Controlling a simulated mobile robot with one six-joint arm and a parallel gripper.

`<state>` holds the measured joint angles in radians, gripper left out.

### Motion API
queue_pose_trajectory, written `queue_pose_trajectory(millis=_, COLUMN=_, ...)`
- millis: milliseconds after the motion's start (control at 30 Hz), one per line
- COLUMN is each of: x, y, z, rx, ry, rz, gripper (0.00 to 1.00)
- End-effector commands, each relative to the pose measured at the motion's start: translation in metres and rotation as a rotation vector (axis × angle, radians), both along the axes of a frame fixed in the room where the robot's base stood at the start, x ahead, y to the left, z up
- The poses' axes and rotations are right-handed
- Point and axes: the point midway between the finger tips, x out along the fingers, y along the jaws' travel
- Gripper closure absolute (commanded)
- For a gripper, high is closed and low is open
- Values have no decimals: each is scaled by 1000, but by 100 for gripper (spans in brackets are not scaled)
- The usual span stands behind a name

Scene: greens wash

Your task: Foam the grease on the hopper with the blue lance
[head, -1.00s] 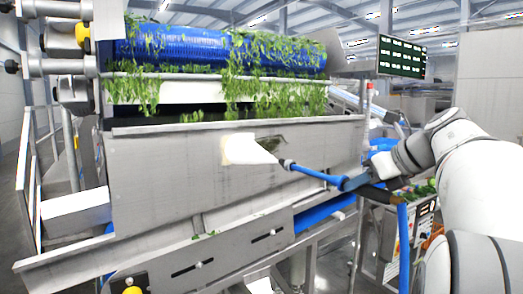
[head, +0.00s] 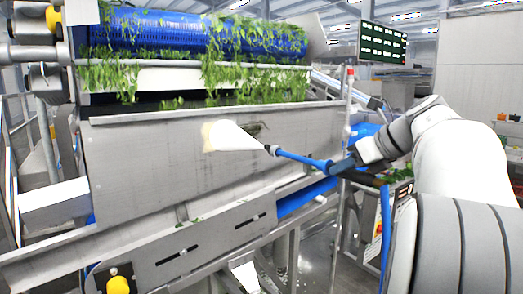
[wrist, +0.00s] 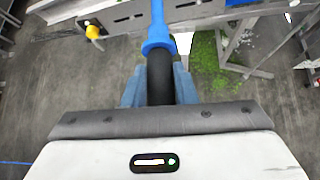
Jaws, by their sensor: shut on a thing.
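The blue lance (head: 300,158) points left at the front panel of the hopper (head: 140,165). A white cone of foam (head: 236,138) comes from its nozzle and meets the panel. A cream-yellow patch (head: 208,136) shows on the panel at the cone's wide end. A dark grease smear (head: 256,129) lies on the panel just right of and above the spray. My gripper (head: 343,166) is shut on the lance. In the wrist view the gripper's blue fingers (wrist: 130,88) sit on both sides of the lance's black grip (wrist: 160,78).
Above the hopper a blue drum (head: 180,35) carries green leaves. A steel post (head: 345,130) stands close to the lance and arm. A dark display (head: 383,43) hangs at back right. Green scraps (wrist: 205,62) lie on the floor in the wrist view.

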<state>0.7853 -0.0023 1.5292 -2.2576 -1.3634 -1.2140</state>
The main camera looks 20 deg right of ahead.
Motion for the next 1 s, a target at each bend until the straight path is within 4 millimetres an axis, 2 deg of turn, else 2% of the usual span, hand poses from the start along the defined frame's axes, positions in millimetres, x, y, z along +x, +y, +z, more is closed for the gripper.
queue_pose_trajectory(millis=1000, x=17, y=-49, z=2, rx=0, ry=-1, rz=-2, gripper=100)
